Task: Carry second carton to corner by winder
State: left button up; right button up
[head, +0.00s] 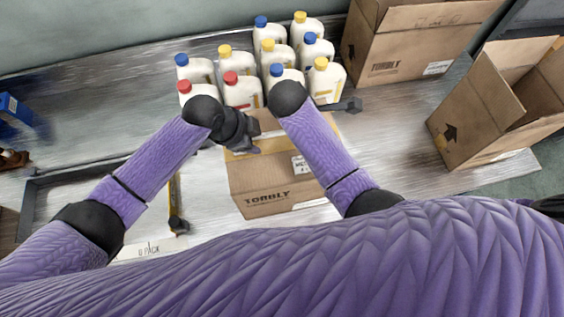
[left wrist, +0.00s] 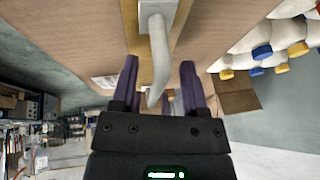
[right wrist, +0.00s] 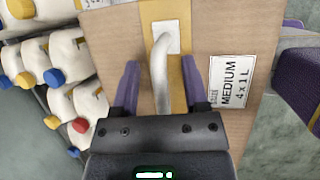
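The closed, taped carton (head: 262,186) marked TOMBLY sits on the table in front of me, between my arms. In the left wrist view, my left gripper (left wrist: 158,72) is open, with a pale curved handle (left wrist: 159,45) on the taped carton between its fingers and gaps on both sides. In the head view, the left gripper (head: 245,140) is at the carton's left end. In the right wrist view, my right gripper (right wrist: 160,75) is open around a similar handle (right wrist: 160,58), beside a MEDIUM 4x1L label. In the head view my right arm hides that gripper. I cannot identify a winder.
Several white bottles (head: 240,90) with blue, yellow and red caps stand just behind the carton. A TOMBLY carton (head: 400,45) stands at the back right, and an open carton (head: 480,125) at the right edge.

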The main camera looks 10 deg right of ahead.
pick_arm(q)
grip_shut()
pick_arm(e)
grip_shut()
dwell(0.9)
